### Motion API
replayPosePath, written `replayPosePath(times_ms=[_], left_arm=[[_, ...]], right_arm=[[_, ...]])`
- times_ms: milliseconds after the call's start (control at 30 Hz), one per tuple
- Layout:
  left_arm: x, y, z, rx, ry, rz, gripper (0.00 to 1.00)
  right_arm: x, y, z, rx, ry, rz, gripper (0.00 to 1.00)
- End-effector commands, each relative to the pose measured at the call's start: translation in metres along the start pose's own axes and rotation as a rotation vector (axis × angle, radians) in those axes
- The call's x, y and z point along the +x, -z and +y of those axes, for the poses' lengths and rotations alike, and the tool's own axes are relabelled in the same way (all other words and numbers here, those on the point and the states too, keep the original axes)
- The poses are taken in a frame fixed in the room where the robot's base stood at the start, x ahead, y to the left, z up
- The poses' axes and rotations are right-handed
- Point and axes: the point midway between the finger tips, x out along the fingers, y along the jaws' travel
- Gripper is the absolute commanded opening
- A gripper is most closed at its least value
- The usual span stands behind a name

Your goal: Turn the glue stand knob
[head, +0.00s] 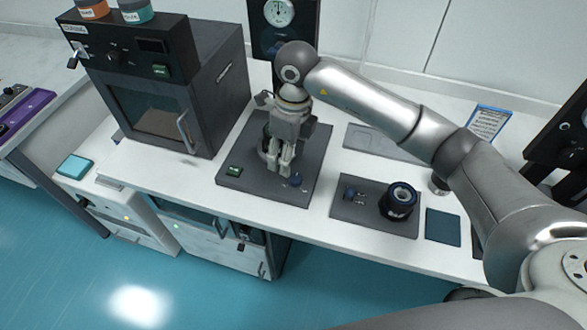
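A dark stand with a flat base plate (245,182) sits on the white table near the middle of the head view. I take it for the glue stand, though no label is readable. My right gripper (279,172) points down over this plate, just left of the blue knob. It hides the middle of the stand. The gap between its fingers is too small to judge, and contact with the knob is unclear. My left gripper is not in view.
A dark oven-like box (225,90) stands to the left. A dial gauge (279,14) stands behind. My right arm crosses over the table's right side.

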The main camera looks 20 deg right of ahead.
Motion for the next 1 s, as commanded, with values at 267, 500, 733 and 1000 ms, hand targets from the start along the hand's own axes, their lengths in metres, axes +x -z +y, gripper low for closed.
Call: replayPosePath(times_ms=[267, 500, 733, 1000], left_arm=[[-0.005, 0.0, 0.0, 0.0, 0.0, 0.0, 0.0], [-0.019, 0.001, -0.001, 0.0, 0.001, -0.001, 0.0], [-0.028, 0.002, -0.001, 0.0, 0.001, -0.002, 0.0], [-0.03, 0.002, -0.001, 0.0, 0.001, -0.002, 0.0]], right_arm=[[0.003, 0.015, -0.021, 0.025, 0.075, 0.072, 0.51], [0.046, 0.018, -0.023, 0.024, 0.071, 0.073, 0.51], [0.084, 0.019, -0.026, 0.024, 0.072, 0.069, 0.51], [0.099, 0.02, -0.028, 0.022, 0.075, 0.066, 0.51]])
